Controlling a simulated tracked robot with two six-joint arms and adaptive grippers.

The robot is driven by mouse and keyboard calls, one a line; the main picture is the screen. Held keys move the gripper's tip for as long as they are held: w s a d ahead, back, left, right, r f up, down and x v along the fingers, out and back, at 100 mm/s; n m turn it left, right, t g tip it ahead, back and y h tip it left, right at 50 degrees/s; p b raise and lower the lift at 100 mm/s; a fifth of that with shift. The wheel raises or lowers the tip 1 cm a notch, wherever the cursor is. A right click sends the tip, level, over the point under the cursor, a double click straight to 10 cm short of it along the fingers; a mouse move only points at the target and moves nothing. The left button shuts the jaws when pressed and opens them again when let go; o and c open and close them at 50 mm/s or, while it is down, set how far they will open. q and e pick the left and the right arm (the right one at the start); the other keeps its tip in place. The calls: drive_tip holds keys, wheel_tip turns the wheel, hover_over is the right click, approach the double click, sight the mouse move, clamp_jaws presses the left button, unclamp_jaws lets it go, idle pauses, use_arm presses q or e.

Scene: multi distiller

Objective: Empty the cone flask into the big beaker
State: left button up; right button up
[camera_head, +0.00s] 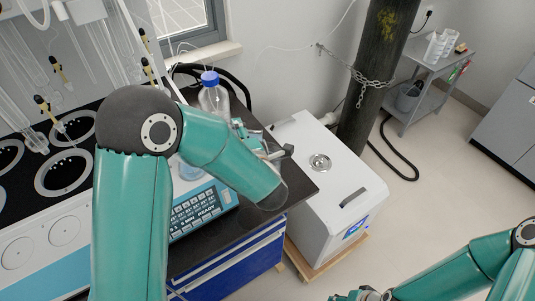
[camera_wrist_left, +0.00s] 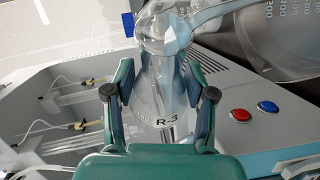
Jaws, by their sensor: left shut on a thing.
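In the left wrist view the cone flask (camera_wrist_left: 165,100) is clear glass with dark lettering near its base. My left gripper (camera_wrist_left: 159,92) is shut on it, with one finger on each side. The flask's narrow end points away from my wrist. A large clear glass vessel (camera_wrist_left: 285,45), apparently the big beaker, is at the upper right, beyond the flask. A pale blue band crosses there; I cannot tell whether it is liquid or glass. In the head view my left forearm hides the flask and most of the beaker. My right gripper (camera_head: 358,295) is cut off at the bottom edge.
A blue-capped bottle (camera_head: 213,95) stands behind my left arm. A blue device with a keypad (camera_head: 195,210) sits on the dark bench (camera_head: 245,232). A white box (camera_head: 330,175) stands to the right, before a chained dark cylinder (camera_head: 372,75). Glass tubing hangs at the left.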

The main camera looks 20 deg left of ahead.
use_arm(q)
drive_tip(key=shift+d+f+m+y, duration=0.3)
drive_tip(key=shift+f+m+y, duration=0.2)
drive_tip(key=shift+m, duration=0.5)
idle(2.2)
